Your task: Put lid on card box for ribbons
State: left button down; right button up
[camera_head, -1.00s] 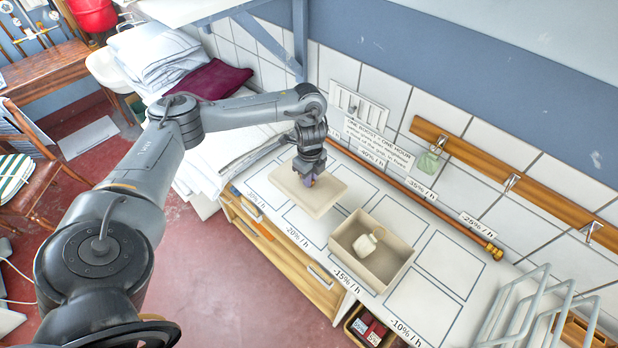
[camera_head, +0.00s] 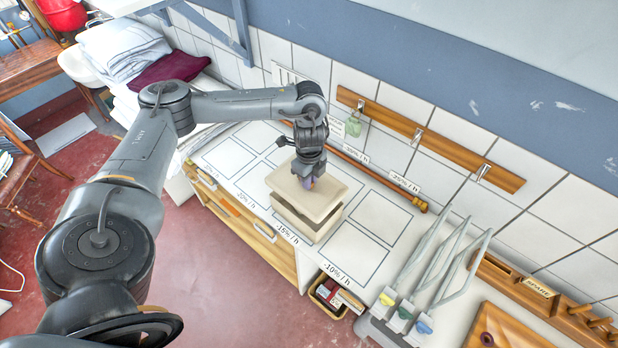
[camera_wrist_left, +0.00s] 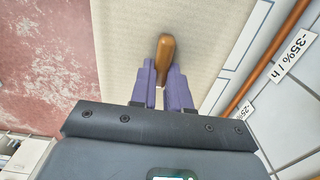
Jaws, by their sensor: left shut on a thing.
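The cream lid (camera_head: 326,200) is held by my left gripper (camera_head: 309,183) directly over the cream card box (camera_head: 301,226) on the worktop. The lid hides the inside of the box. A dark gap shows between the lid and the box at the front, so the lid looks a little above the rim or not flush; I cannot tell whether they touch. In the left wrist view, the purple fingers (camera_wrist_left: 163,88) are shut on the lid's brown knob (camera_wrist_left: 165,52), with the pale lid (camera_wrist_left: 120,40) beneath. My right gripper is not in view.
A wooden hook rail (camera_head: 430,138) and a brown rod (camera_head: 385,179) run along the tiled wall. Marked squares left of the box are clear.

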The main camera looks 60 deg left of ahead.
aim_at(309, 192)
pick_arm(q)
jog(key=shift+a, duration=0.1)
jog(key=shift+r+p, duration=0.1)
jog(key=shift+p, duration=0.2)
notch_tip(309, 192, down, 6)
jog(key=b, duration=0.3)
dwell(0.4)
jog(key=shift+f+p, duration=0.35)
jog(key=shift+p, duration=0.15)
dwell(1.6)
dwell(0.5)
dwell(0.3)
jog(key=shift+f, duration=0.1)
dwell(0.5)
jog(key=shift+f, duration=0.35)
dwell(0.3)
